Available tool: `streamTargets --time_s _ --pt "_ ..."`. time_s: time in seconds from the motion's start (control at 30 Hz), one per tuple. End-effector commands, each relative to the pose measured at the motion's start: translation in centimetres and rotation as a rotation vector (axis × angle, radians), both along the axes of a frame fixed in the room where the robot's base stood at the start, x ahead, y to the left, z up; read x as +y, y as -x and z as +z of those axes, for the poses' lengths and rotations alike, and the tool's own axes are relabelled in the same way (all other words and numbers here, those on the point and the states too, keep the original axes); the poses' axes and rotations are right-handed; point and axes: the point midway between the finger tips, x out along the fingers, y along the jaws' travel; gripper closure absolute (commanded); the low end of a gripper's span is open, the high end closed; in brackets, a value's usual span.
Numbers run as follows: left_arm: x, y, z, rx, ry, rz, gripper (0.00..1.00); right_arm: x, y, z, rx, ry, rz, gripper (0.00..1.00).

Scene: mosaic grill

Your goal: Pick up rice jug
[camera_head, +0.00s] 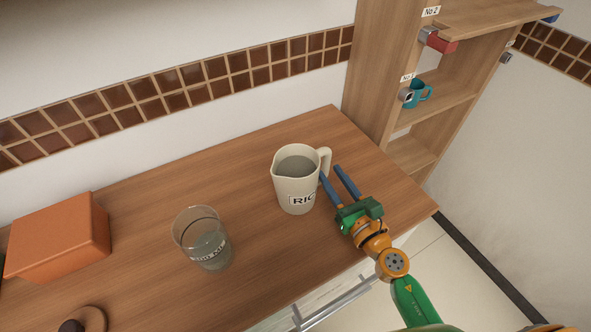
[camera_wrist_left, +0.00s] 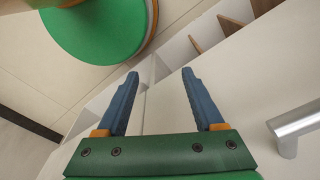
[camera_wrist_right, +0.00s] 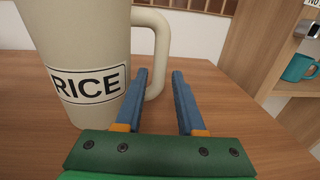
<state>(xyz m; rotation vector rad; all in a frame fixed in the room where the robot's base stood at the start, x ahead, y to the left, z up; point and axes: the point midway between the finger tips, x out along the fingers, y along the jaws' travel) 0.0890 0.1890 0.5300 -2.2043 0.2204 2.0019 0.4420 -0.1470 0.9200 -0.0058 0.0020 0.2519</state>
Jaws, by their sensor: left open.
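The rice jug (camera_head: 297,183), cream with a black RICE label, stands upright on the wooden counter. It fills the left of the right wrist view (camera_wrist_right: 85,35). Its handle (camera_head: 325,160) points right; it also shows in the right wrist view (camera_wrist_right: 158,35). My right gripper (camera_head: 330,171) is open, to the right of the jug, fingertips close to the handle. In the right wrist view my right gripper (camera_wrist_right: 159,72) has its left finger overlapping the lower handle; contact cannot be told. My left gripper (camera_wrist_left: 160,73) is open and empty in the left wrist view, outside the head view.
A glass jug (camera_head: 203,240) stands left of the rice jug. An orange box (camera_head: 58,238) sits farther left. A wooden shelf (camera_head: 385,60) with a red mug (camera_head: 440,42) and a teal mug (camera_head: 420,92) rises behind right. A metal drawer handle (camera_wrist_left: 298,124) is near my left gripper.

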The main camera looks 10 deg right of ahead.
Motion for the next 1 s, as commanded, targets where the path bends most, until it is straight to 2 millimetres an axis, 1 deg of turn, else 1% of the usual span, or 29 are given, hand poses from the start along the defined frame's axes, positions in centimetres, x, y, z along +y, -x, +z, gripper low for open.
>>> streamTargets --time_s 0.17,0.2,0.3,0.4,0.57,0.6,0.67,0.7,0.73,1.0 --pt "0.0 0.4 0.8 0.009 -0.001 0.000 0.31 0.8 -2.9 0.5 -0.003 -0.005 -0.002 0.62" --pt "0.0 0.5 0.8 0.009 -0.001 0.000 0.31 1.0 -3.8 0.4 -0.003 -0.006 -0.003 0.62" --pt "0.0 0.5 0.6 0.009 -0.001 0.000 0.31 1.5 -5.5 0.3 -0.002 -0.006 -0.003 0.62" --pt "0.0 0.4 0.6 0.009 -0.001 0.000 0.31 1.7 -6.3 0.2 -0.001 -0.005 -0.002 0.62" --pt "0.0 0.4 0.6 0.007 -0.001 -0.001 0.31 1.7 -6.3 0.2 0.000 -0.005 -0.002 0.62" --pt "0.0 0.4 0.6 0.007 -0.001 -0.001 0.31 1.7 -6.3 0.2 0.000 -0.005 -0.002 0.65" --pt "0.0 0.4 0.6 0.007 -0.001 -0.001 0.31 1.7 -6.3 0.2 0.000 -0.005 -0.002 0.81" --pt "0.0 0.3 0.6 0.007 -0.001 -0.001 0.31 1.7 -6.3 0.2 0.000 -0.005 -0.002 0.92" --pt "0.0 0.3 0.6 0.007 -0.001 -0.001 0.31 1.7 -6.3 0.2 0.000 -0.005 -0.002 1.00" --pt "0.0 0.3 0.6 0.006 0.000 -0.001 0.31 1.7 -6.3 0.2 0.001 -0.006 -0.002 1.00"
